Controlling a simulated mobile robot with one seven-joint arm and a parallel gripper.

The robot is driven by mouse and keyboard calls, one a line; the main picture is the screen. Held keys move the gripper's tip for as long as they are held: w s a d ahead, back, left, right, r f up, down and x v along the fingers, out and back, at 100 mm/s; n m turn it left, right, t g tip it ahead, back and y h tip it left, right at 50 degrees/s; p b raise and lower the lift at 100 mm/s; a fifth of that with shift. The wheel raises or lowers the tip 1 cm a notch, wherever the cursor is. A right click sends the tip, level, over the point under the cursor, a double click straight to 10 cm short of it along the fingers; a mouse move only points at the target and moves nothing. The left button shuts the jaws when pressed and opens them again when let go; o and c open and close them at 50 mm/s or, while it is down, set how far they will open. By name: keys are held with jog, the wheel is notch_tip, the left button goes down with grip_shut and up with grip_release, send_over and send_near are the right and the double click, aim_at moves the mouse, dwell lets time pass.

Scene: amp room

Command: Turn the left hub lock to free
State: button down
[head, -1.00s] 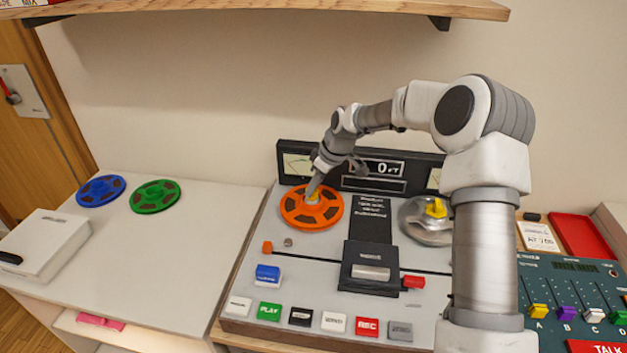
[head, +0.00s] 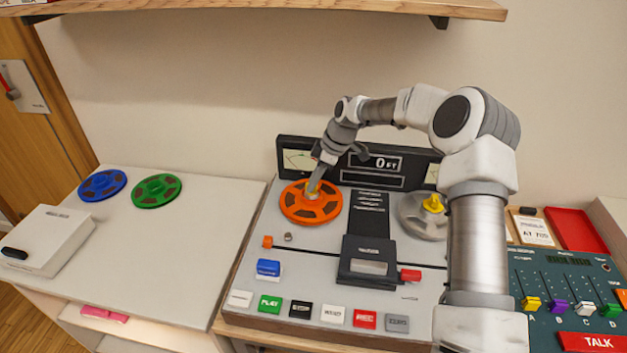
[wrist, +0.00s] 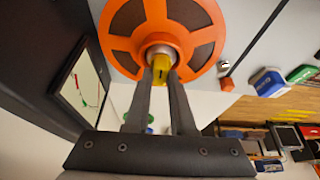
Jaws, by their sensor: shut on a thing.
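The orange reel (head: 299,206) sits on the left hub of the tape machine (head: 330,285). The left hub lock is a yellow knob (wrist: 161,66) at the reel's centre, seen in the wrist view; the fingers mostly cover it in the head view. My gripper (head: 314,188) reaches down onto this knob, and in the wrist view its two fingers (wrist: 160,80) are shut on it. Any marking of lock or free at the left knob is too small to read.
A blue reel (head: 102,186) and a green reel (head: 156,191) lie on the white counter at left, near a white box (head: 46,241). Keys line the machine's front, including a green PLAY key (head: 269,304). A mixer (head: 572,295) stands at right. A shelf (head: 300,12) hangs above.

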jog(key=c, duration=0.8)
grip_release()
jog(key=shift+o, duration=0.2)
jog(key=p+v, duration=0.1)
jog(key=v, duration=1.6)
jog(key=shift+r, duration=0.25)
